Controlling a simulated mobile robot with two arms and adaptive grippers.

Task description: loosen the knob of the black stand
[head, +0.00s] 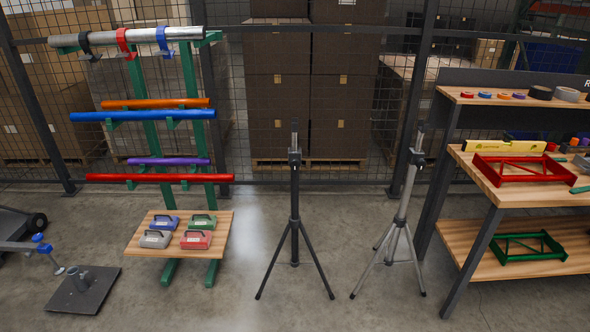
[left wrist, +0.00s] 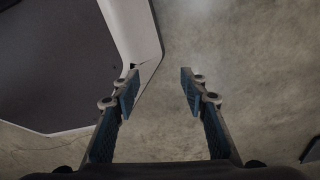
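The black stand (head: 294,215) is a tripod standing upright on the floor near the middle of the head view. Its knob (head: 294,157) appears as a small dark collar part high on the post, too small to make out in detail. A silver-grey tripod stand (head: 401,205) stands to its right, with a dark collar (head: 416,157). My left gripper (left wrist: 158,88) is open and empty above bare floor in the left wrist view, away from both stands. Neither of my grippers shows in the head view.
A green rack (head: 190,95) with coloured tubes and a small wooden shelf (head: 153,248) stands left. A wooden workbench (head: 500,190) stands right. A mesh fence (head: 255,45) runs behind, with stacked boxes (head: 277,100) beyond. The floor (head: 330,290) in front of the stands is clear.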

